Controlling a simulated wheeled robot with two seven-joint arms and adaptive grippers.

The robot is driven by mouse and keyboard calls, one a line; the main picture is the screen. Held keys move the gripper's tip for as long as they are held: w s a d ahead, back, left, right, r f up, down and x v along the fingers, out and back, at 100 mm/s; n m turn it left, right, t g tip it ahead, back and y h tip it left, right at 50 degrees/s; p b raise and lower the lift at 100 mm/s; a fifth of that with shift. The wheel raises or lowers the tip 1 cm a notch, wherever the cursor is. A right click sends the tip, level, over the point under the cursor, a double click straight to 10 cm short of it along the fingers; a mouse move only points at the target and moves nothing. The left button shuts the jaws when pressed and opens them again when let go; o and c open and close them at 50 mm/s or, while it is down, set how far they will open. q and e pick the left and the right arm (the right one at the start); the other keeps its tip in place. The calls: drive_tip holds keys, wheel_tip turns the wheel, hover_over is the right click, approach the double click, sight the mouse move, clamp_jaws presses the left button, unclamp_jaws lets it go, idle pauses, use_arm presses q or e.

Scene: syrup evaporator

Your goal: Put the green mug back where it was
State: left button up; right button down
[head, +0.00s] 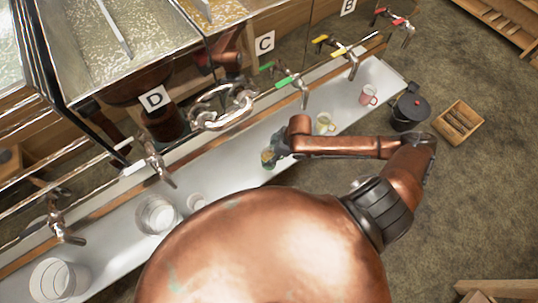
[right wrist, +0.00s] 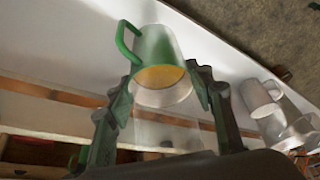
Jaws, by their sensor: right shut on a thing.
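The green mug (right wrist: 157,50) is between the two fingers of my right gripper (right wrist: 163,95) in the right wrist view. I cannot tell whether the mug touches the shelf. My right gripper is shut on the mug. My left gripper is not seen.
The long white shelf (head: 115,235) holds a yellow mug (head: 325,123), a red mug (head: 368,95) and clear glasses (head: 157,215). Taps (head: 297,86) overhang it below signs. A black pot (head: 410,108) and wooden crate (head: 459,123) are right.

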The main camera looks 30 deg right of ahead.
sight(267, 157)
drive_tip(key=w+f, duration=0.1)
drive_tip(key=w+d+f, duration=0.1)
drive_tip(key=f, duration=0.1)
drive_tip(key=shift+w+f, duration=0.1)
drive_tip(key=shift+w, duration=0.3)
drive_tip(key=shift+f+p, duration=0.5)
drive_tip(key=shift+f, duration=0.9)
drive_tip(key=c, duration=0.9)
unclamp_jaws()
drive_tip(key=shift+s+f, duration=0.1)
drive_tip(key=shift+f, duration=0.05)
drive_tip(key=shift+c, duration=0.2)
drive_tip(key=v, duration=1.2)
drive_tip(key=shift+b, duration=0.3)
